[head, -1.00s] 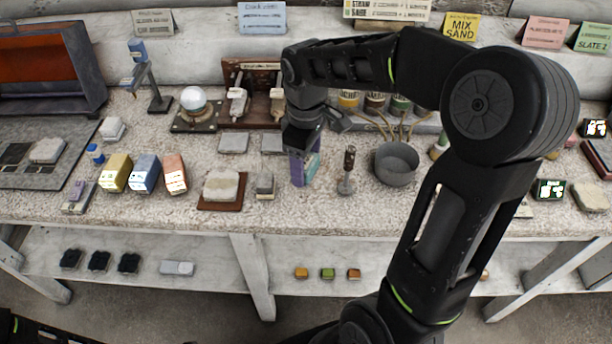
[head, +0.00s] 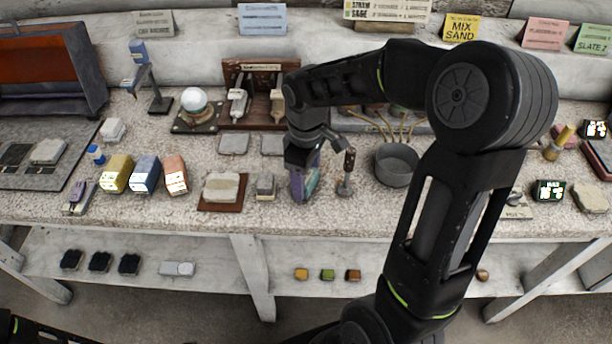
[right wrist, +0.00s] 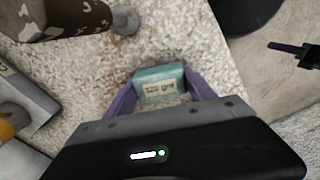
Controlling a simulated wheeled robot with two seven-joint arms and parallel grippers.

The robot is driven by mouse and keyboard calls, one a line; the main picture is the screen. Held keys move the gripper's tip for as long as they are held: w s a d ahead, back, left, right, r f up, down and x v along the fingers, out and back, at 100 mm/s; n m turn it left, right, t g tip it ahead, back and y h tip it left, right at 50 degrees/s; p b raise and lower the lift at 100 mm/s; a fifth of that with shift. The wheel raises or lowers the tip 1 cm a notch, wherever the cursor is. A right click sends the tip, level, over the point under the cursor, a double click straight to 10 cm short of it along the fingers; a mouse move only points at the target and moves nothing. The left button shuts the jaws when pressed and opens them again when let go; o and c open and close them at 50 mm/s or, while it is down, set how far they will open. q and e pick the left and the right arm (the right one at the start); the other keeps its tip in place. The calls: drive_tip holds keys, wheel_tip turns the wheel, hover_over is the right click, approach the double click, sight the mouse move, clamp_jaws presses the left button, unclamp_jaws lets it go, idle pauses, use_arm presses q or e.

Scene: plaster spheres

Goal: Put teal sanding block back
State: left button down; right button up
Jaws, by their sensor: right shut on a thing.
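The teal sanding block (right wrist: 158,80) shows in the right wrist view between the two purple fingers of my right gripper (right wrist: 152,95), with a pale label on its face. In the head view the right gripper (head: 303,184) points down near the front of the bench, shut on the teal block (head: 313,180). The near finger hides much of the block there. I cannot tell whether the block touches the benchtop. My left gripper is not in view.
An upright tool with a brown handle (head: 348,165) stands close right of the gripper, then a grey pot (head: 396,168). A small grey block (head: 265,187) and a brown board with a pale block (head: 221,190) lie to the left. Salmon, blue and yellow blocks stand further left.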

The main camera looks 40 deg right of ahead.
drive_tip(key=shift+f, duration=0.2)
drive_tip(key=o, duration=1.5)
drive_tip(key=shift+r, duration=0.1)
drive_tip(key=shift+r, duration=0.1)
drive_tip(key=shift+r, duration=0.2)
wheel_tip(320, 180, up, 12)
drive_tip(key=shift+f, duration=0.15)
